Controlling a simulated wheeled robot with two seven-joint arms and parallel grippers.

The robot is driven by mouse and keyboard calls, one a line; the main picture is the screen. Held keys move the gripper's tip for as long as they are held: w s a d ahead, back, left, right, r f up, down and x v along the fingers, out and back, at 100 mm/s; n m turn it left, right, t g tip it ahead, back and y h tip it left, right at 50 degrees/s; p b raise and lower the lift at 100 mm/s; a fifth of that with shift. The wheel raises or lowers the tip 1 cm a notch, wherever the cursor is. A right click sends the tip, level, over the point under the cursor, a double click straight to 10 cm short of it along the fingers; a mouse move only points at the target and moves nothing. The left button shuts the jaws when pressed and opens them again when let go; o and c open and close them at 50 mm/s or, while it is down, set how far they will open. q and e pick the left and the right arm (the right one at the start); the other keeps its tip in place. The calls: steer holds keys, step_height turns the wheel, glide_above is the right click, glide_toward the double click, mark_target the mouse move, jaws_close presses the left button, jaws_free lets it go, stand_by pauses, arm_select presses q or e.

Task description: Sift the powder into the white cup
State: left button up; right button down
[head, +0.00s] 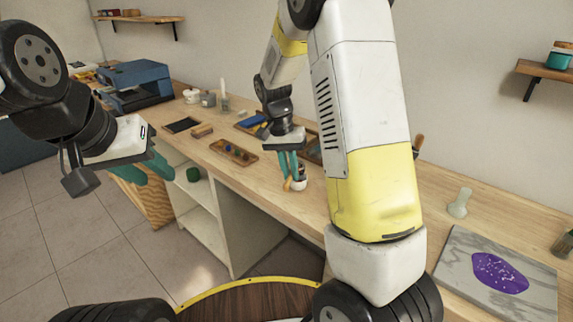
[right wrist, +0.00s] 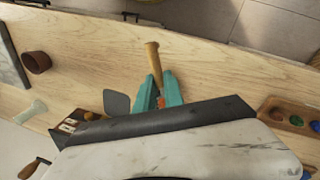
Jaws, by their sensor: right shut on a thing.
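My right gripper (head: 291,176) points down over the counter. Its teal fingers, also seen in the right wrist view (right wrist: 158,92), are shut on a wooden-handled tool (right wrist: 153,58). The tool's handle sticks out past the fingertips; its other end is hidden, so I cannot tell whether it is a sifter. A small white cup (head: 300,184) stands on the counter at these fingertips, partly covered by them. Whether the tool touches it is unclear. My left gripper (head: 150,175) hangs empty in front of the counter at the left, its teal fingers apart. I cannot make out the powder.
A wooden tray (head: 233,152) with small coloured balls lies left of the cup. A grey marble slab (head: 460,262) with a speckled purple patch (head: 499,271) is at the right. A blue machine (head: 140,84) is far left.

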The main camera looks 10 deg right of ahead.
steer(key=shift+a, duration=0.35)
steer(key=shift+d, duration=1.2)
steer(key=shift+a, duration=1.15)
steer(key=d, duration=0.2)
steer(key=shift+d, duration=0.4)
steer(key=shift+a+r, duration=0.15)
step_height(320, 180, up, 5)
steer(key=shift+f, duration=0.1)
steer(key=shift+s, duration=0.1)
